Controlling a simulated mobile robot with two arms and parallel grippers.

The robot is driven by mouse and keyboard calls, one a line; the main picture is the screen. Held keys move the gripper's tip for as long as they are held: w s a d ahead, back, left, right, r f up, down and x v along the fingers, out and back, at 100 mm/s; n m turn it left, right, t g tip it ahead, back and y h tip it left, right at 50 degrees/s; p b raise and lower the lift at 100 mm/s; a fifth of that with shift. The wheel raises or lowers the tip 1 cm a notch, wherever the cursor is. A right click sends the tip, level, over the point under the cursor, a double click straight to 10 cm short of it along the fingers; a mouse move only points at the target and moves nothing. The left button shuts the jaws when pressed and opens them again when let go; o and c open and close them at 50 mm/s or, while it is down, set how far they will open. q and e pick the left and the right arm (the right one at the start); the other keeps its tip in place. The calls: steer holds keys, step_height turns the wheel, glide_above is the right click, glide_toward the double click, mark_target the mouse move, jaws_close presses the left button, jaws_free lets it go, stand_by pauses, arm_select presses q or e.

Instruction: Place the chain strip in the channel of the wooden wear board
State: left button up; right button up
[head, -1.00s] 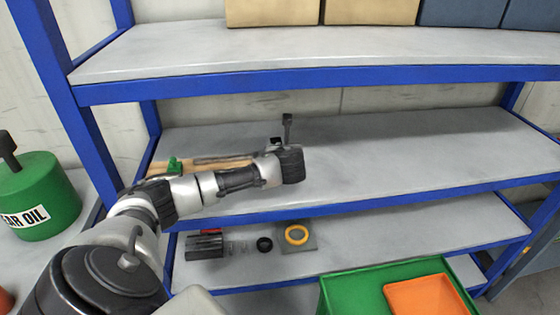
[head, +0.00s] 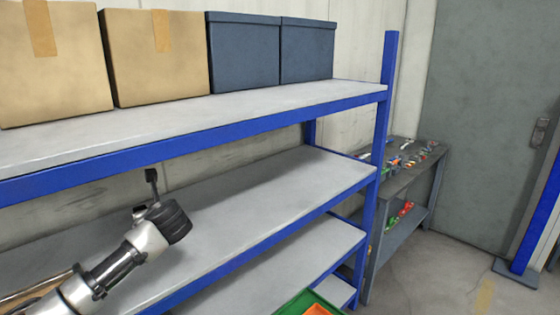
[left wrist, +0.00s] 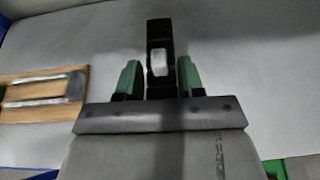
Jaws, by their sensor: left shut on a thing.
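The left wrist view shows my left gripper (left wrist: 155,84) with its green fingers shut on a dark, link-like piece (left wrist: 159,32). The piece has a pale opening in its middle. It looks like the chain strip, but its full length is hidden. The wooden wear board (left wrist: 41,72) lies to the left of the fingers, apart from the held piece. Pale lengthwise slots and a dark band at one end show on it. In the head view my left gripper's dark end (head: 172,221) is over the middle shelf, its fingers hidden. A bit of the board (head: 34,292) shows lower left. My right gripper is out of view.
Cardboard boxes (head: 160,58) and blue boxes (head: 243,57) stand on the top shelf (head: 250,97), above my arm. The middle shelf (head: 270,195) is bare to the right. A green bin (head: 290,303) is low in front; a workbench (head: 400,165) stands beyond the rack.

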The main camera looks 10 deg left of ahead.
arm_select(q)
steer(key=s+d+f+m+h, duration=0.1)
steer(key=d, duration=0.1)
steer(key=s+d+f+m+t+h, duration=0.1)
steer(key=d+f, duration=0.1)
steer(key=s+d+f+m+t, duration=0.1)
steer(key=s+d, duration=0.1)
steer(key=shift+d+f+h, duration=0.2)
steer(key=shift+f+h, duration=0.15)
steer(key=shift+h, duration=0.05)
steer(key=s+d+f+m+t+h, duration=0.2)
steer(key=s+d+m+h, duration=0.5)
steer(key=s+d, duration=0.7)
steer(key=shift+s+d+f+t+h, duration=0.2)
steer(key=shift+s+f+t+h, duration=0.15)
steer(key=shift+s+f, duration=0.6)
steer(key=shift+r, duration=0.1)
